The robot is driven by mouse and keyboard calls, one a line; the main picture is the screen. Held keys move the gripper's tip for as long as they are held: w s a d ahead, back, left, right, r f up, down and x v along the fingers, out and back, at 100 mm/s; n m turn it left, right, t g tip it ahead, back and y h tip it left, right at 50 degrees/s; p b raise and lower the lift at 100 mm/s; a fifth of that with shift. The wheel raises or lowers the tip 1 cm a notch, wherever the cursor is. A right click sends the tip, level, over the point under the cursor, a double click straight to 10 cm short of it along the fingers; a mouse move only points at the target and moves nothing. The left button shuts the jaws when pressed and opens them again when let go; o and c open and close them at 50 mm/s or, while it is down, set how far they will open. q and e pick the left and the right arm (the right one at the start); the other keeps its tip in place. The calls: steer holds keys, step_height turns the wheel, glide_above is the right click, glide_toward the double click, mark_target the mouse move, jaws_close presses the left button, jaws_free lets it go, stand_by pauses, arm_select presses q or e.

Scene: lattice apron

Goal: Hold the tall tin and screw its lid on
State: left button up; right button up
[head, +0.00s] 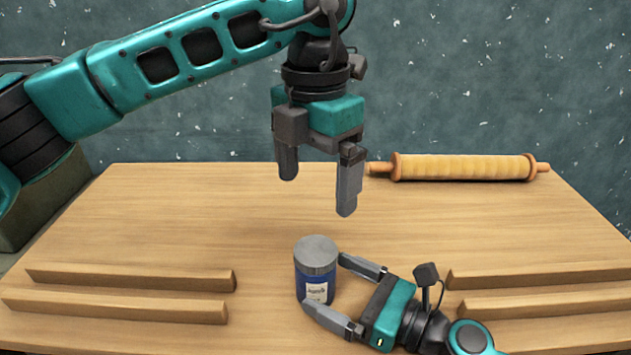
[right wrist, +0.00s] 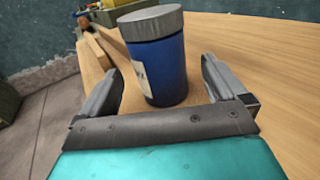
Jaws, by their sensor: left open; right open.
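The tall tin (head: 316,289) is blue with a pale label and stands upright on the table. Its grey lid (head: 316,252) sits on top; I cannot tell how tight it is. My right gripper (head: 322,281) is open, low at the tin's right side, with its fingers reaching to either side of it. In the right wrist view the tin (right wrist: 166,72) and lid (right wrist: 151,22) stand between the open fingers, with gaps on both sides.
A wooden rolling pin (head: 462,167) lies at the table's back right. Wooden rails lie at the front left (head: 130,278) and front right (head: 545,277). The wooden table (head: 180,215) is clear in the middle and back left.

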steer(key=b+v, duration=0.1)
steer(key=v, duration=0.7)
steer(key=shift+s+d, duration=0.15)
